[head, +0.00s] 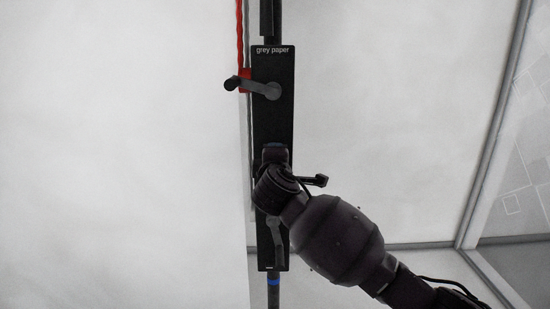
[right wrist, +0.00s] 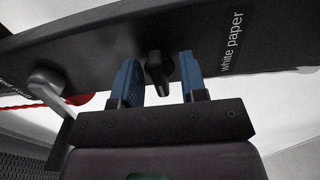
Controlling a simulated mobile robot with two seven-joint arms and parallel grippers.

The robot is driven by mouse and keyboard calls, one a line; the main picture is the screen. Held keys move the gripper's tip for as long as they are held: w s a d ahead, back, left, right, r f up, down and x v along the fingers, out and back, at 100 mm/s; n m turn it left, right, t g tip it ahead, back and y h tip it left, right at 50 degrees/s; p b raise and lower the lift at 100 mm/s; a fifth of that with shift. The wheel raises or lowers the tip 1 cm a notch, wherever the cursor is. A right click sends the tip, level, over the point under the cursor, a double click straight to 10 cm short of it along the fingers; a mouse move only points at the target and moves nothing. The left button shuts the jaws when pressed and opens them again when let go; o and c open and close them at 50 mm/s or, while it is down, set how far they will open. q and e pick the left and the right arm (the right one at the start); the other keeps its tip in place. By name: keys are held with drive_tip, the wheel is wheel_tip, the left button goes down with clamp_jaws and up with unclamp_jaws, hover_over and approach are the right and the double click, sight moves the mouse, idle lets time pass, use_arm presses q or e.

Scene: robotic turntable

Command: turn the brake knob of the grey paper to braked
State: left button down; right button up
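The dark panel labelled "grey paper" (head: 272,120) hangs upright in the head view. A crank (head: 258,87) sits near its top and a grey lever (head: 275,238) near its bottom. My right gripper (right wrist: 160,80) is over the panel's middle; in the head view the arm largely hides that part. In the right wrist view a small black knob (right wrist: 158,72) lies between its two blue finger pads, with gaps visible on both sides. The panel face there reads "white paper" (right wrist: 231,45) to the right of the knob. Whether this is the grey paper's knob, I cannot tell. My left gripper is out of view.
A red cord (head: 240,30) runs down to the panel's upper left. A vertical pole (head: 273,290) with a blue band extends below the panel. White sheets or walls fill both sides. A grey crank (right wrist: 48,85) stands left of the gripper in the wrist view.

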drive_tip(key=s, duration=1.1)
drive_tip(key=shift+w, duration=0.1)
drive_tip(key=s+d+f+m+g+y, duration=0.1)
drive_tip(key=s+d+f+m+y, duration=0.15)
drive_tip(key=d+f+m, duration=0.65)
drive_tip(key=s+d+f+m+y, duration=0.25)
drive_tip(key=d+f, duration=0.25)
drive_tip(key=f, duration=0.8)
drive_tip(key=s+d+f+m+g+h, duration=0.2)
drive_tip(key=s+d+f, duration=0.4)
drive_tip(key=s+f, duration=0.4)
drive_tip(key=s+d+f+m+g+h, duration=0.3)
drive_tip(key=s+d+f, duration=0.4)
drive_tip(key=s+f, duration=0.4)
drive_tip(key=s, duration=0.3)
drive_tip(key=shift+f, duration=0.3)
